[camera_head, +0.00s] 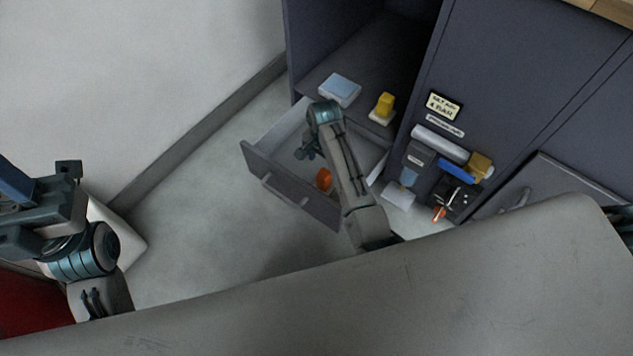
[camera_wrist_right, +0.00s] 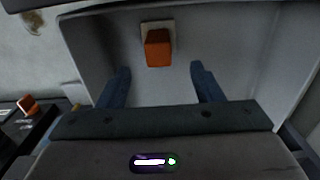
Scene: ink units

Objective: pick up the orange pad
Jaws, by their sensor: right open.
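The orange pad (camera_head: 323,179) is a small orange block inside the open grey drawer (camera_head: 293,183), near its front wall. In the right wrist view the orange pad (camera_wrist_right: 158,50) stands on a small pale base against the drawer's grey inside. My right gripper (camera_head: 307,153) is over the drawer, pointing down into it. In its wrist view its two blue fingers (camera_wrist_right: 158,73) are apart, with the pad beyond the tips and between their lines. Nothing is between the fingers. My left arm shows at the left edge of the head view; its fingers cannot be made out.
A light blue pad on a white base (camera_head: 340,89) and a yellow block (camera_head: 384,104) stand on the shelf behind the drawer. To the right are a white roll (camera_head: 440,143), a mustard block (camera_head: 480,166) and dark devices. Floor left of the drawer is clear.

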